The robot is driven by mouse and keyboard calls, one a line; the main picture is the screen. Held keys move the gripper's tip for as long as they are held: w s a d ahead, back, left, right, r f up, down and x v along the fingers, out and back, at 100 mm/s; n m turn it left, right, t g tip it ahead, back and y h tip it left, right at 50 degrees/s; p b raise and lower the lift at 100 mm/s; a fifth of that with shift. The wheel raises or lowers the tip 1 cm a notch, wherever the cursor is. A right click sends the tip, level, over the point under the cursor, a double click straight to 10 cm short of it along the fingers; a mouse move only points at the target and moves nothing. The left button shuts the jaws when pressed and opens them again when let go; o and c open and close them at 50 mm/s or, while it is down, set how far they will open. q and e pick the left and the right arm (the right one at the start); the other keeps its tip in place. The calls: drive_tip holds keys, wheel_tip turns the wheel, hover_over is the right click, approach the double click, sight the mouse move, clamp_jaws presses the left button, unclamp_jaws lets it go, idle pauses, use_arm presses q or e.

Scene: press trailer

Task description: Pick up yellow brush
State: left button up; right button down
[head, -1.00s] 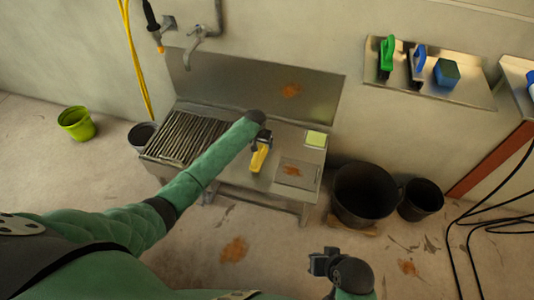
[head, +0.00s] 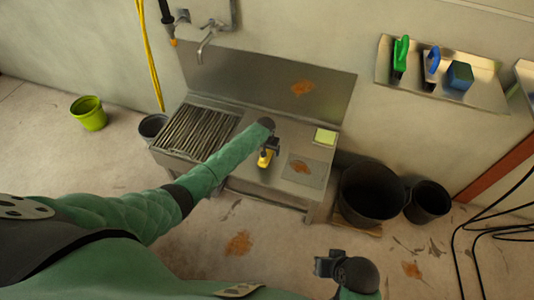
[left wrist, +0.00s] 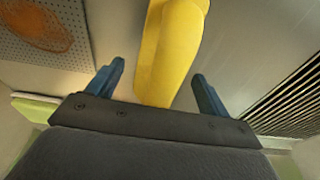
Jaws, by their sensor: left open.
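The yellow brush (head: 265,159) lies on the metal sink counter (head: 249,170), between the slatted grate and the perforated plate. In the head view it is partly hidden by my left gripper (head: 271,147), which is right over it. In the left wrist view, the yellow handle (left wrist: 168,60) reaches between the two blue fingers of my left gripper (left wrist: 160,88). The fingers are open, with a gap on each side of the handle. My right gripper (head: 325,264) is low at the bottom of the head view, far from the brush; its finger opening is unclear.
A slatted grate (head: 196,134) is left on the counter; a yellow-green sponge (head: 325,136) and rust-stained perforated plate (head: 306,170) are right. A wall shelf (head: 490,93) holds a green brush (head: 400,57), blue brush (head: 432,64) and blue sponge (head: 459,76). Black buckets (head: 370,192) stand at right.

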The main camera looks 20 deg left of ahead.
use_arm(q)
drive_tip(key=c, duration=1.1)
drive_tip(key=shift+c, duration=0.2)
drive_tip(key=r, duration=0.4)
drive_tip(key=shift+s+d+r, duration=0.1)
drive_tip(key=shift+d+r, duration=0.15)
drive_tip(key=shift+d, duration=0.15)
drive_tip(key=s+d+r, duration=0.3)
drive_tip(key=d+r, duration=0.3)
drive_tip(key=d, duration=0.4)
drive_tip(key=shift+s+d+r+b, duration=0.2)
drive_tip(key=shift+r+b, duration=0.05)
drive_tip(key=shift+b, duration=0.2)
